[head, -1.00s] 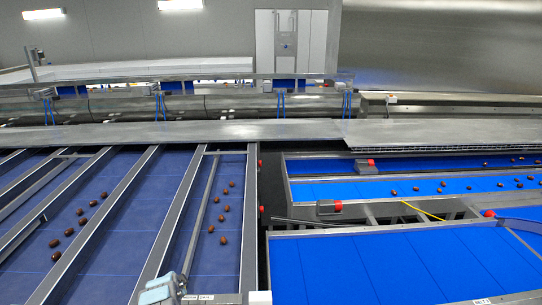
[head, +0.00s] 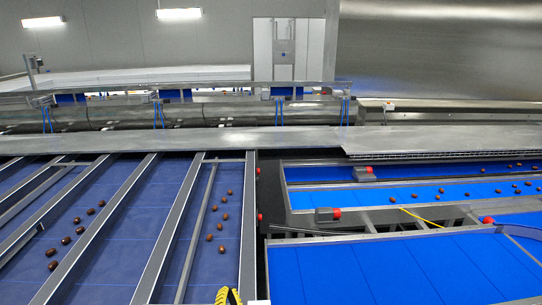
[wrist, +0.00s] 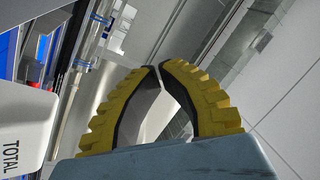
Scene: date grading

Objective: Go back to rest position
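My gripper (head: 228,299) shows only as yellow fingers at the bottom edge of the head view, at the lower end of the narrow blue lane (head: 228,175). In the wrist view my gripper (wrist: 157,68) has its two yellow ribbed fingers curved together, with tips meeting or almost meeting and nothing held between them. The rest of the arm is hidden in the head view.
Brown dates (head: 220,227) lie on the narrow lane, and several more (head: 66,240) lie on the wider lane to the left. Metal rails (head: 172,232) divide the lanes. An empty blue belt (head: 390,270) lies right. A label reading TOTAL (wrist: 11,157) shows in the wrist view.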

